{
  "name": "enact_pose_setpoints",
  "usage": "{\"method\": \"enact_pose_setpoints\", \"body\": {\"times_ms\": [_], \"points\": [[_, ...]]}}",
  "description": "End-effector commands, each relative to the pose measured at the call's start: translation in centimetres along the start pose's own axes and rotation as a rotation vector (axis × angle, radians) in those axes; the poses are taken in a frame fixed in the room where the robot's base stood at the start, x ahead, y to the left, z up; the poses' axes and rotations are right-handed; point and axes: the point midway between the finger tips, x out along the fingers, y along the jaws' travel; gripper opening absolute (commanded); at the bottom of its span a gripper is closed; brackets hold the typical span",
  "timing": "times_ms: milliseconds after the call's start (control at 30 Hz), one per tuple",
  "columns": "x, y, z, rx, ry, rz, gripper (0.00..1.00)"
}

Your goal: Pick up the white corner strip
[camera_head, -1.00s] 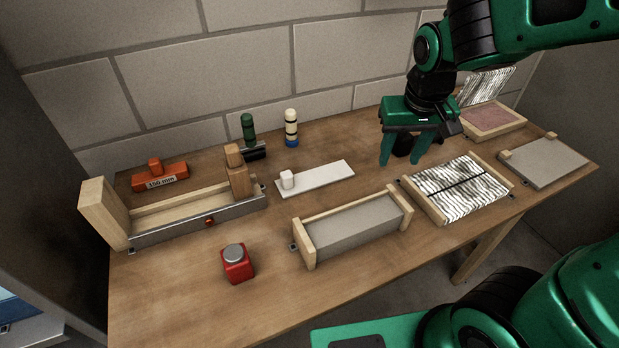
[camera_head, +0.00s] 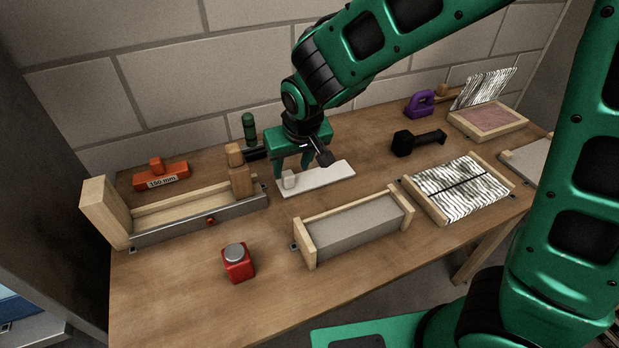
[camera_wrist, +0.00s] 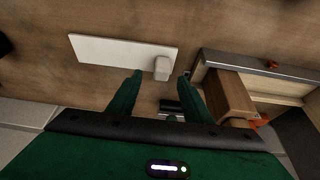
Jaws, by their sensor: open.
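The white strip (camera_head: 325,178) lies flat on the wooden table, with a small white upright block (camera_head: 289,180) at its left end. In the wrist view the strip (camera_wrist: 115,52) and its block (camera_wrist: 163,68) lie ahead of my fingers. My green gripper (camera_head: 292,172) is over the left part of the strip, close to the block. In the wrist view my gripper (camera_wrist: 167,85) is open, with nothing between its fingers. I cannot tell the exact height of the fingertips above the strip.
A wooden jig with a metal rail (camera_head: 200,217) stands left of the strip, its wooden block (camera_head: 240,180) near my gripper. A green bottle (camera_head: 249,129) stands behind. A grey-topped wooden tray (camera_head: 352,228) is in front, and a black tool (camera_head: 418,142) lies right.

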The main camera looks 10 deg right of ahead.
Motion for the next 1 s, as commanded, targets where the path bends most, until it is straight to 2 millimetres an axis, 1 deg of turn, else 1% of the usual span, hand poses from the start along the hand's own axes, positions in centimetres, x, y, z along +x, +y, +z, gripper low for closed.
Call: {"method": "enact_pose_setpoints", "body": {"times_ms": [267, 500, 600, 733, 933, 967, 1000], "points": [[1.6, -0.1, -0.1, 0.0, -0.001, 0.001, 0.45], [4.6, -0.2, -0.6, 0.0, -0.002, 0.002, 0.45], [5.4, -0.3, -0.6, 0.0, 0.0, 0.0, 0.45], [5.9, -0.3, -0.6, 0.0, 0.0, 0.0, 0.45], [5.9, -0.3, -0.6, 0.0, 0.001, 0.0, 0.45], [5.9, -0.3, -0.6, 0.0, 0.001, 0.0, 0.41], [5.9, -0.3, -0.6, 0.0, 0.001, 0.0, 0.31]]}}
